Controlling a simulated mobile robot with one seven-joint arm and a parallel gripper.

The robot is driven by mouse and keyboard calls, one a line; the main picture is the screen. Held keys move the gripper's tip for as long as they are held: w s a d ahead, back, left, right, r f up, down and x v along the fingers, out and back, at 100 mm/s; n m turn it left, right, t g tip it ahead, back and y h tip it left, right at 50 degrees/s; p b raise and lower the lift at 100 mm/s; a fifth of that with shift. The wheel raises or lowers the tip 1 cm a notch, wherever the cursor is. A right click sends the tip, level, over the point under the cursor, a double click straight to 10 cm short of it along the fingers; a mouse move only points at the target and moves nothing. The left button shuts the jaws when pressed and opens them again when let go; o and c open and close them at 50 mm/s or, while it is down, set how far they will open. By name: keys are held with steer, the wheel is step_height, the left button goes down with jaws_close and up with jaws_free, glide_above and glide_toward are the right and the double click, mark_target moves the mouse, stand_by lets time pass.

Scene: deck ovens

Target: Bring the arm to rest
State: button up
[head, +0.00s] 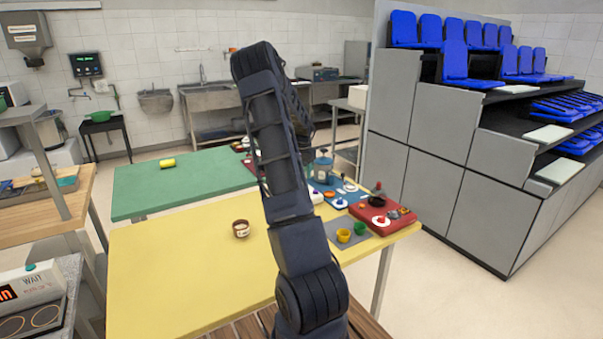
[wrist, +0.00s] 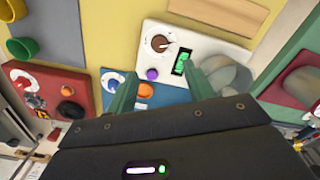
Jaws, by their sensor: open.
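My arm (head: 283,160) rises from the bottom middle of the head view, bends at the top and folds down on its far side. My gripper is hidden behind the arm links there. In the wrist view my gripper (wrist: 160,70) shows two green fingers spread apart with nothing held between them. Below the fingers lie a white panel (wrist: 210,48) with a brown knob and green display, and a blue panel (wrist: 177,93) with an orange knob. The fingers look apart from the panels, but the exact height cannot be told.
A green table (head: 150,190) adjoins behind. Stepped grey cabinets (head: 420,170) with blue seats stand right. The yellow table's left part is mostly clear.

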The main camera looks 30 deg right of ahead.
steer(key=s+a+r+n+t+y, duration=0.1)
steer(key=s+a+r+n, duration=0.2)
steer(key=s+a+r, duration=0.55)
steer(key=s+a+r+n+t+y, duration=0.1)
steer(key=s+a+r+n, duration=0.2)
steer(key=s+a+r, duration=0.6)
steer(key=s+a+r+n+t+h, duration=0.1)
steer(key=s+a+r+n, duration=0.1)
steer(key=s+a, duration=0.7)
steer(key=s+a+r+n+t+h, duration=0.1)
steer(key=s+a+n, duration=0.3)
steer(key=s+a, duration=0.4)
steer(key=s+r, duration=0.1)
steer(key=s, duration=0.2)
steer(key=shift+s+a+r+n+t, duration=0.3)
steer(key=shift+s+a, duration=0.05)
steer(key=shift+a, duration=0.05)
